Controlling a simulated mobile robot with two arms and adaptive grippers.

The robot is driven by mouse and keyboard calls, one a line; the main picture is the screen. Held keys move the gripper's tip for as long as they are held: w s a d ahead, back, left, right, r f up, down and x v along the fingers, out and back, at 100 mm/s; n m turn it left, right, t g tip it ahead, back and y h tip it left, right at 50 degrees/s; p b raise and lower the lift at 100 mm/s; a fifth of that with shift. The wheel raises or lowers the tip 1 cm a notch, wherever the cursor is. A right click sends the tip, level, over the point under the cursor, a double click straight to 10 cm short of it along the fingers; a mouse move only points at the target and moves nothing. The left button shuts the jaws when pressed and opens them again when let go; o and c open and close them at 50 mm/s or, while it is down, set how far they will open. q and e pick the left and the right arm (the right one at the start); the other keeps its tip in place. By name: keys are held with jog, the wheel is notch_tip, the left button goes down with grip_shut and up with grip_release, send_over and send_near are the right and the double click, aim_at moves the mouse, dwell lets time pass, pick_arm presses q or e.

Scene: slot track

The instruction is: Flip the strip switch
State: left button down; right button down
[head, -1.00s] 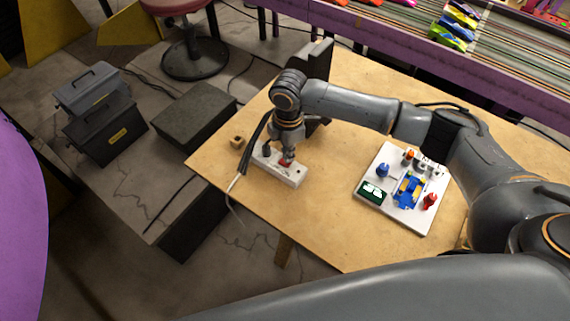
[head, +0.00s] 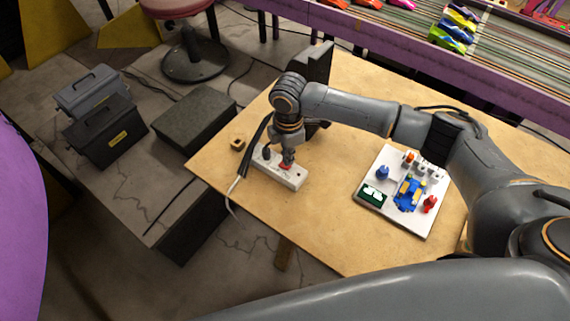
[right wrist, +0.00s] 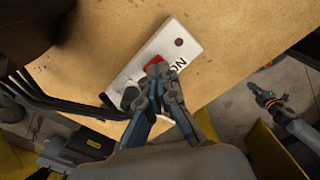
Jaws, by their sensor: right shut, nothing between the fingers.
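A white power strip (head: 293,181) lies on the wooden table, with a black plug and cable at its left end. Its red switch (head: 285,166) also shows in the right wrist view (right wrist: 155,61), beside the lettering "ON", partly hidden by the fingertips. My right gripper (head: 287,160) is shut and empty, pointing down at the switch. In the right wrist view its fingertips (right wrist: 158,70) are together at the switch's edge; whether they touch it I cannot tell.
A white board (head: 386,212) with a blue toy car and colored pegs lies to the right on the table. A small wooden block (head: 238,144) sits at the table's left edge. A dark upright object (head: 318,66) stands behind my right arm.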

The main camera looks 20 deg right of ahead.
jog(key=shift+f+b, duration=0.45)
jog(key=shift+f, duration=0.7)
dwell(0.8)
jog(key=shift+s, duration=0.1)
notch_tip(320, 180, up, 7)
jog(key=p, duration=0.8)
dwell(0.3)
jog(key=shift+f, duration=0.1)
